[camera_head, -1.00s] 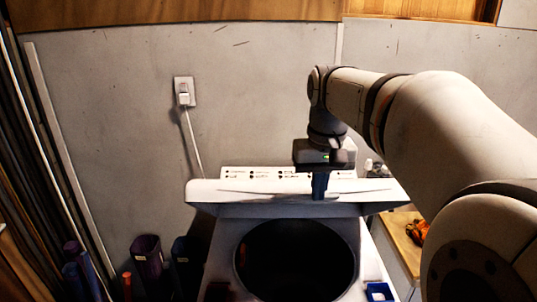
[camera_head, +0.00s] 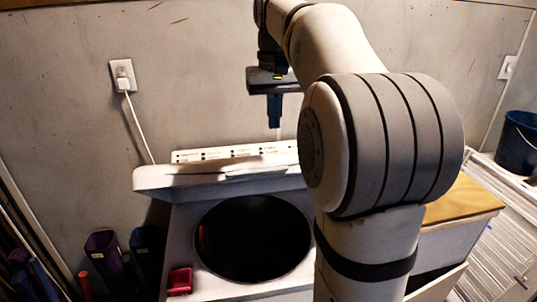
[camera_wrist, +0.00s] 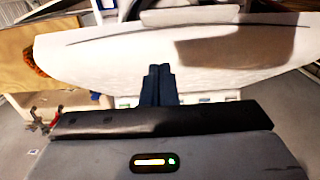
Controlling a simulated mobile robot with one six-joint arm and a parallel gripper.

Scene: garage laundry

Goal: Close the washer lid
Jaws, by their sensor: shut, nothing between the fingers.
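The white washer lid (camera_head: 215,178) stands raised at the back of the washer (camera_head: 190,225), in front of the control panel (camera_head: 225,153). The round dark drum opening (camera_head: 253,240) is uncovered. My gripper (camera_head: 274,123) is shut and empty, pointing down, and appears above the control panel. Its exact depth relative to the lid is hard to tell. In the wrist view, the shut fingers (camera_wrist: 157,85) appear in front of the lower edge of the lid (camera_wrist: 120,50), with no clear contact. My arm hides the lid's right end in the head view.
A small red box (camera_head: 180,281) sits left of the opening. A wooden-topped cabinet (camera_head: 465,199) stands right of the washer, with a blue bucket (camera_head: 521,130) farther right. Dark bins (camera_head: 105,255) stand at left. A corded plug (camera_head: 122,78) is on the back wall.

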